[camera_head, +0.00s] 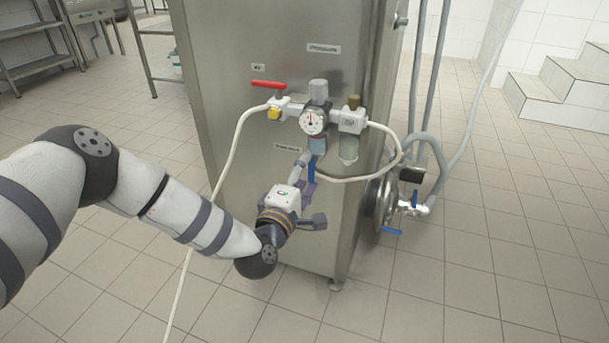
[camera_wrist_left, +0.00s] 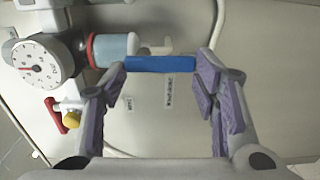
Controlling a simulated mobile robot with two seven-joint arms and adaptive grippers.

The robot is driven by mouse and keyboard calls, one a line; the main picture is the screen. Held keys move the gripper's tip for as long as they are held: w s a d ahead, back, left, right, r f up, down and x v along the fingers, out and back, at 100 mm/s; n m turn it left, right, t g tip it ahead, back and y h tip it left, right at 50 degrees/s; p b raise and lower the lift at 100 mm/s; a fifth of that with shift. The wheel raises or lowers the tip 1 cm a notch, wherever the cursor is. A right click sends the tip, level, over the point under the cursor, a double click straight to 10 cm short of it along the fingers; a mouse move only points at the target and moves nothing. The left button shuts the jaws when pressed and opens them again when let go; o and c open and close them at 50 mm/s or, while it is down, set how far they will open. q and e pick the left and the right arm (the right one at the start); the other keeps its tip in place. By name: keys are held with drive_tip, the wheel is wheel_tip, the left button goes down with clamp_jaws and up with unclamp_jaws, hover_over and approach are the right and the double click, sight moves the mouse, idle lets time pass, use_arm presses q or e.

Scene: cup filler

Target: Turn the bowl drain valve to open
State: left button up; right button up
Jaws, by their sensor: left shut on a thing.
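My right gripper is out of view.
A pale hose (camera_head: 229,160) loops around the left side. Pipes and a valve with a blue lever (camera_head: 391,230) stand at the right. The tiled floor (camera_head: 480,290) is clear.

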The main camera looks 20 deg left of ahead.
use_arm(q)
drive_tip(key=o, duration=1.2)
drive_tip(key=shift+c, duration=0.2)
drive_tip(key=shift+s, duration=0.1)
drive_tip(key=s, duration=1.2)
drive_tip(key=shift+a, duration=0.2)
drive_tip(key=shift+w, duration=0.1)
